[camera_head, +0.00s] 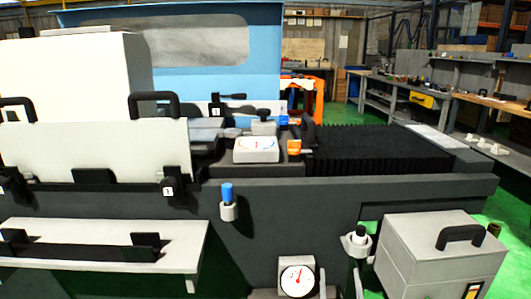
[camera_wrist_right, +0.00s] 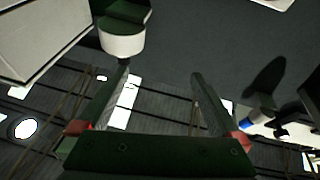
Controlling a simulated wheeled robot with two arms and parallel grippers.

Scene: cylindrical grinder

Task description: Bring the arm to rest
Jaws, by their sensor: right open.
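My right gripper (camera_wrist_right: 160,72) shows in the right wrist view. Its two long fingers stand well apart with nothing between them. A white cylinder with a dark green top (camera_wrist_right: 122,38) is just beyond the left fingertip; I cannot tell whether they touch. I cannot make out either gripper clearly in the head view. My left gripper is not in view.
The grinder's dark bed (camera_head: 400,188) spans the head view. A blue-topped peg (camera_head: 227,193), a dial gauge (camera_head: 297,278), a white-collared knob (camera_head: 357,240) and a grey box with a black handle (camera_head: 440,258) are at its front. A pale shelf (camera_head: 100,240) juts out at left.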

